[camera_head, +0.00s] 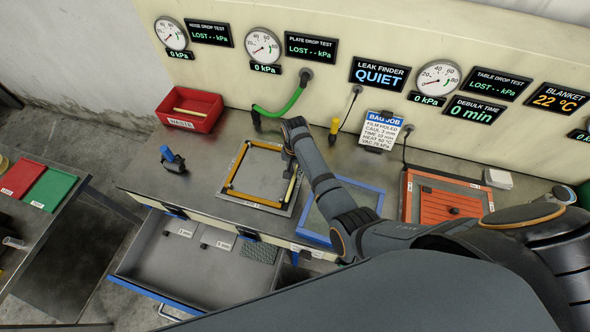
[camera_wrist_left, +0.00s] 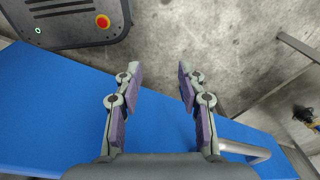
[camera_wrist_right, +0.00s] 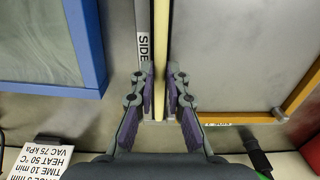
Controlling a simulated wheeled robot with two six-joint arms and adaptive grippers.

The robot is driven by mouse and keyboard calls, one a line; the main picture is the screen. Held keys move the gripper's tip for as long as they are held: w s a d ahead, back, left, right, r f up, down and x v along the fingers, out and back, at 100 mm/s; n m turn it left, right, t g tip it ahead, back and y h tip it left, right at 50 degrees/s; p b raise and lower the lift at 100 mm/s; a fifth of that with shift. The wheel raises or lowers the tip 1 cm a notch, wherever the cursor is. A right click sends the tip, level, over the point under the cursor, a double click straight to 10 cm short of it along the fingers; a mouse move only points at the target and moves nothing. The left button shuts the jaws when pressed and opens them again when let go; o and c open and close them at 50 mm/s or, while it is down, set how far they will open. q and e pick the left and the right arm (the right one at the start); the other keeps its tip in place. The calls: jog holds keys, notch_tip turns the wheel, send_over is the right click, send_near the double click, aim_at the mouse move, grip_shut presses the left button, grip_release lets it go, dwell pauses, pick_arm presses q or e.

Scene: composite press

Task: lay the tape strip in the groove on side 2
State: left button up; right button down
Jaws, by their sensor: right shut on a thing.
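The pale yellow tape strip (camera_wrist_right: 161,45) runs lengthwise between the fingers of my right gripper (camera_wrist_right: 160,98), which is shut on it. In the head view the strip (camera_head: 291,188) lies along the right side of the grey plate (camera_head: 262,172), and my right gripper (camera_head: 289,157) is at its far end. A "SIDE" label (camera_wrist_right: 144,46) shows just left of the strip; its number is hidden. I cannot tell whether the strip touches the groove, which it largely covers. Orange strips (camera_head: 238,166) line other sides of the plate. My left gripper (camera_wrist_left: 160,90) is open and empty.
A blue frame (camera_head: 372,200) lies right of the plate, under my right arm. A red bin (camera_head: 190,108) stands at the back left. A green hose (camera_head: 285,108) and a blue-handled tool (camera_head: 172,160) are near the plate. An open drawer (camera_head: 200,265) juts out in front.

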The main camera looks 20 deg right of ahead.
aim_at(295, 173)
jog(key=shift+f, duration=0.65)
dwell(0.9)
jog(key=c, duration=1.3)
grip_release()
jog(key=shift+o, duration=0.2)
notch_tip(295, 173, up, 12)
